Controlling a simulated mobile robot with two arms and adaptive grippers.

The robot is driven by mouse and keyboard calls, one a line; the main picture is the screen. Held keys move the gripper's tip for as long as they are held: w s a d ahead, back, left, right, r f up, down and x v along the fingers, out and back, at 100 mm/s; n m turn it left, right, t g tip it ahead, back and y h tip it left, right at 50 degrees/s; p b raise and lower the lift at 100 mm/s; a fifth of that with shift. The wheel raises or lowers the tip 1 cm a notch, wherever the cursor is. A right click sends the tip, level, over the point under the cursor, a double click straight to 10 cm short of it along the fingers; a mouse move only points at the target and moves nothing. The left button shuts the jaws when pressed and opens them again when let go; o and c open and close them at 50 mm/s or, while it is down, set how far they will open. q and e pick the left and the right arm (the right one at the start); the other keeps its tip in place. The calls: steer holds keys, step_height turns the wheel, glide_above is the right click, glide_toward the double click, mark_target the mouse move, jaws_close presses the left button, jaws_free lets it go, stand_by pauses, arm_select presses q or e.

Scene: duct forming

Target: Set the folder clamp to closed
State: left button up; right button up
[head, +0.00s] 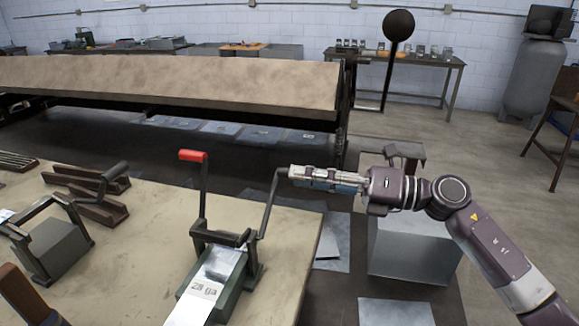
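A small green bench tool (245,284) stands near the table's front right, with a metal sheet (205,287) marked "28 ga" in it. It has an upright lever with a red grip (192,156) on its left and a bent dark lever (268,205) on its right. Both levers point up. I cannot tell for sure which lever works the folder clamp. My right gripper (291,173) reaches in from the right, its fingertips at the top of the dark lever. I see the fingers side-on, so whether they grip it is unclear. My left gripper is out of view.
The worktable (140,270) also holds a grey tool (58,248) with a dark handle and brown metal channels (88,205) on the left. A long machine (170,85) spans the back, with a black ball lever (398,26) at its right end. A grey box (412,250) stands right of the table.

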mark_target(281, 173)
steer(key=shift+p+x, duration=0.6)
steer(key=shift+x, duration=1.25)
steer(key=shift+w, duration=0.1)
steer(key=shift+c, duration=0.2)
jaws_close()
